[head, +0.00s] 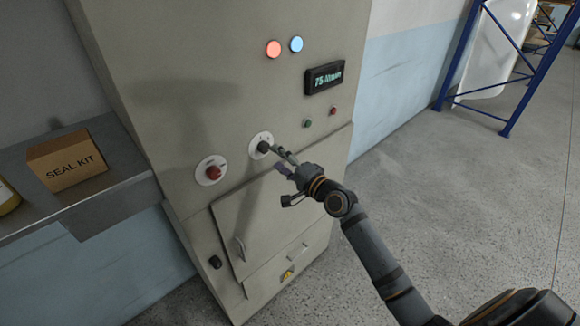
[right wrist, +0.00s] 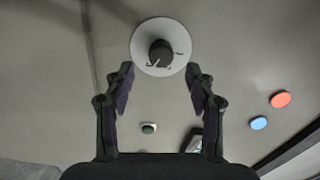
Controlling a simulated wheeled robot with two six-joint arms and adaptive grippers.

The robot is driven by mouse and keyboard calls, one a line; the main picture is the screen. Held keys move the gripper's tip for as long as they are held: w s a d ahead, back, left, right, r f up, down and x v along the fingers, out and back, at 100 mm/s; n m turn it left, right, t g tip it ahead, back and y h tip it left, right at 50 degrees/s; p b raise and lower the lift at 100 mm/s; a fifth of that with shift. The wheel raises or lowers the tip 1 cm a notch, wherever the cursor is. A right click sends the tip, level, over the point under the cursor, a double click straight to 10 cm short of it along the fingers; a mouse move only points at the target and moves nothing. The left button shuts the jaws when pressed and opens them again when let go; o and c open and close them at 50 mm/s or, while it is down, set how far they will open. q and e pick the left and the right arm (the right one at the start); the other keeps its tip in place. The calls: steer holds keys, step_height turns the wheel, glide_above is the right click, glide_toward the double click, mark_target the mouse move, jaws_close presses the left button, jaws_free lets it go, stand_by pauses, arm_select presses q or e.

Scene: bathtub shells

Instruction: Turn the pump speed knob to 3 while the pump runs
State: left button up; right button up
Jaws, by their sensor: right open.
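The dark round knob (head: 263,147) sits on a white dial plate on the front of the grey cabinet (head: 240,80). It also shows in the right wrist view as a knob (right wrist: 160,53) with a light pointer line; the dial's marks are too small to read. My right gripper (head: 278,159) is open and empty, close in front of the knob. In the right wrist view its fingers (right wrist: 160,76) are spread to either side, a little below the knob, with no visible contact. A display (head: 324,77) seems to read 75 l/min. My left gripper is out of view.
A red mushroom-shaped button (head: 213,172) on a white plate is left of the knob. A seal kit box (head: 73,160) stands on the left shelf.

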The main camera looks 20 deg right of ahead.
steer(key=v, duration=0.6)
steer(key=shift+s, duration=0.25)
steer(key=shift+d, duration=0.1)
steer(key=d+f+n+g+h+b, duration=0.15)
steer(key=d+f, duration=0.25)
steer(key=f, duration=0.7)
steer(key=d+f+g+h, duration=0.2)
steer(key=d+f+h, duration=0.15)
steer(key=f, duration=0.75)
steer(key=s+d+f+n+g+h, duration=0.15)
steer(key=s+f, duration=0.35)
steer(key=f, duration=0.5)
steer(key=s+d+f+n+g, duration=0.1)
steer(key=s+d+f+g, duration=0.15)
steer(key=s+f, duration=0.55)
steer(key=s+a+f+n+g+b, duration=0.2)
steer(key=s+f+n+g, duration=0.2)
steer(key=s+f, duration=1.15)
steer(key=s+a+f+n+g, duration=0.2)
steer(key=s+f, duration=0.3)
steer(key=s, duration=0.3)
steer(key=s+a+f+n+g, duration=0.2)
steer(key=s+f, duration=0.3)
steer(key=s, duration=0.4)
steer(key=shift+s+a+n, duration=0.25)
steer(key=shift+a+n, duration=0.15)
steer(key=shift+a, duration=0.15)
